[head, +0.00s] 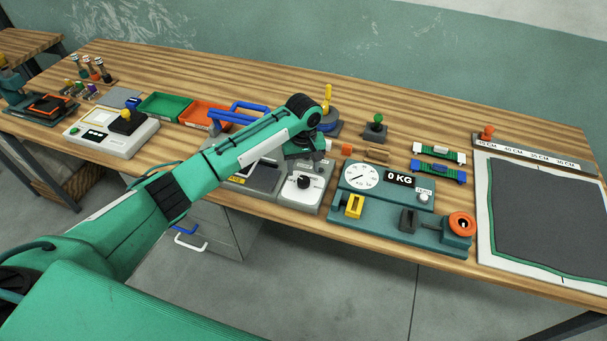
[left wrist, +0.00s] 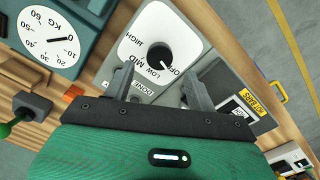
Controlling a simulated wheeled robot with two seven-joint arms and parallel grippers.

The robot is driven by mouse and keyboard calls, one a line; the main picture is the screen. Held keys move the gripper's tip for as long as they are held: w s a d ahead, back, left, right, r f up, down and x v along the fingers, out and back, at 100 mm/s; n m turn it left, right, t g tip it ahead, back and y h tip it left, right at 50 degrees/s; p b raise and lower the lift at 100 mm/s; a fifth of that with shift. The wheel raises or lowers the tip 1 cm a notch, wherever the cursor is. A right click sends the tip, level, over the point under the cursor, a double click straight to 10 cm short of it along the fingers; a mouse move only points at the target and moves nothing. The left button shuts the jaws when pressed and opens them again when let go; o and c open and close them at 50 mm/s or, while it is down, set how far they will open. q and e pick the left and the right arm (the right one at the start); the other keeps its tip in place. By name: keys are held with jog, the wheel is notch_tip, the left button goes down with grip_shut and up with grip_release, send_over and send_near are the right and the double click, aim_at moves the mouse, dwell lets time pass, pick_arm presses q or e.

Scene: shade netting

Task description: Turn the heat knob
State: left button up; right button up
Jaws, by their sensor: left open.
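The heat knob (head: 303,182) is a round black knob on a white dial face at the front of a grey unit. In the left wrist view the knob (left wrist: 160,55) sits on its dial, marked OFF, LOW, MID and HIGH. Its pale pointer mark seems to lie toward the OFF and LOW side, but it is small. My left gripper (left wrist: 159,88) is open and empty, its two fingers apart just short of the knob and not around it. In the head view the left gripper (head: 308,158) hangs behind the dial, partly hidden by its wrist.
A grey block with a green-topped knob (head: 376,128) is behind. Green (head: 165,106) and orange (head: 196,114) trays lie left. A dark mat (head: 550,215) fills the right end.

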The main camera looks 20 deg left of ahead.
aim_at(303, 180)
pick_arm(q)
jog(key=shift+f+p, duration=0.45)
jog(key=shift+f, duration=2.25)
jog(key=c, duration=1)
